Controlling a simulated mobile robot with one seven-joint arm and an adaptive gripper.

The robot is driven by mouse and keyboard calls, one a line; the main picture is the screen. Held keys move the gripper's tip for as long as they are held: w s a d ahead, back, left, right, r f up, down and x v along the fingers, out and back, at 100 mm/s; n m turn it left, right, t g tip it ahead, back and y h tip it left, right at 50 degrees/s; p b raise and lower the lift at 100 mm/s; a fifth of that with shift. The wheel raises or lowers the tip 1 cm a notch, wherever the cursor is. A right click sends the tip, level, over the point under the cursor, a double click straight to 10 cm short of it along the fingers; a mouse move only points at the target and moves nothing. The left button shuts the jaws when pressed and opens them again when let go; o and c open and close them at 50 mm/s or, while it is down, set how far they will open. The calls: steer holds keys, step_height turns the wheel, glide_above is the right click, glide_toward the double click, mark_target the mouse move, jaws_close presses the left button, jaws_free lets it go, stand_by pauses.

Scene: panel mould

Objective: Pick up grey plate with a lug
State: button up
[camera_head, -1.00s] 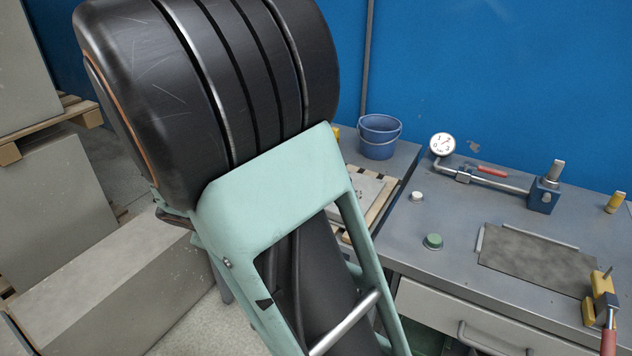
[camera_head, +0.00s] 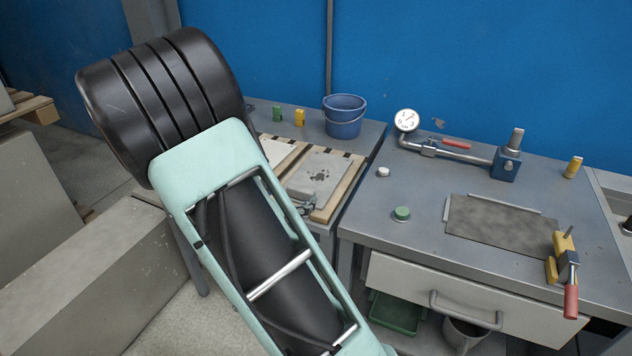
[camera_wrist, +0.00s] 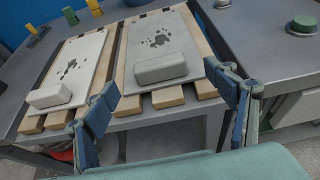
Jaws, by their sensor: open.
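The grey plate (camera_wrist: 165,50) lies on wooden slats in the middle of the wrist view, with a block-shaped grey lug (camera_wrist: 160,68) at its near end and dark stains beyond. It also shows in the head view (camera_head: 322,172), its near end partly hidden by my arm. A paler plate (camera_wrist: 72,62) with its own whitish lug (camera_wrist: 50,95) lies beside it to the left. My gripper (camera_wrist: 164,88) is open and empty, its blue-padded fingers apart on either side of the grey plate's near end in the picture. I see no contact.
A blue bucket (camera_head: 344,117) stands behind the plates, with green (camera_head: 277,114) and yellow (camera_head: 300,118) pieces to its left. The right bench (camera_head: 420,180) holds a gauge (camera_head: 406,121) with a pipe, a green knob (camera_head: 401,214), a dark sheet (camera_head: 500,226) and a clamp (camera_head: 565,265).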

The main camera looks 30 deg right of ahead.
mark_target(299, 191)
steer(key=x, duration=0.6)
steer(key=shift+w+d+f, duration=0.2)
steer(key=shift+f, duration=0.05)
steer(key=c, duration=1.6)
steer(key=shift+r, duration=0.1)
steer(key=shift+c, duration=0.5)
